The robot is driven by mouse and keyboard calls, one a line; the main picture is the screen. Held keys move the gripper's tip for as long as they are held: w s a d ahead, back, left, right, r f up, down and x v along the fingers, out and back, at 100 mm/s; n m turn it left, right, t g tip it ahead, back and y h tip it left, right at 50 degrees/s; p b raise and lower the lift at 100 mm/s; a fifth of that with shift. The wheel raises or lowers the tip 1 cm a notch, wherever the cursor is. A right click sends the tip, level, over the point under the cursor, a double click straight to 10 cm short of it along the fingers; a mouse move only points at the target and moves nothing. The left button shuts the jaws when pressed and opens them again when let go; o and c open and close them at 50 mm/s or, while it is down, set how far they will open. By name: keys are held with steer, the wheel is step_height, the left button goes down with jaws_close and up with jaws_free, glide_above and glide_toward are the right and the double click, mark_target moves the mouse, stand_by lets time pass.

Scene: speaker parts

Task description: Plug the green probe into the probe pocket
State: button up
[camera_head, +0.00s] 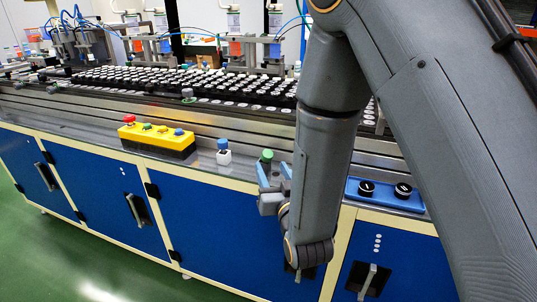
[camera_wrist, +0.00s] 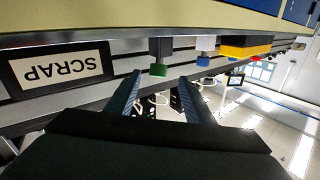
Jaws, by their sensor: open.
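The green-topped probe (camera_head: 267,156) stands upright near the front of the steel bench, with a dark body under its cap. In the wrist view, which is upside down, the green cap (camera_wrist: 158,69) lies ahead of my fingers, within the span between them. My gripper (camera_head: 274,173) is open and empty, with its blue-grey fingers reaching toward the probe from the front. In the wrist view, my gripper (camera_wrist: 163,92) has a clear gap between its fingers. I cannot pick out the probe pocket with certainty.
A white block with a blue top (camera_head: 223,151) stands left of the probe. A yellow button box (camera_head: 157,138) is farther left. A blue tray (camera_head: 411,203) with two black round parts lies right of my arm. A SCRAP sign (camera_wrist: 62,69) shows in the wrist view.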

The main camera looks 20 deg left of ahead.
mark_target(269, 158)
steer(key=shift+p+x, duration=1.05)
steer(key=shift+x, duration=2.85)
steer(key=shift+d+r, duration=0.1)
steer(key=shift+d, duration=0.05)
steer(key=c, duration=1.1)
steer(key=shift+c, duration=0.2)
steer(key=shift+r, duration=0.15)
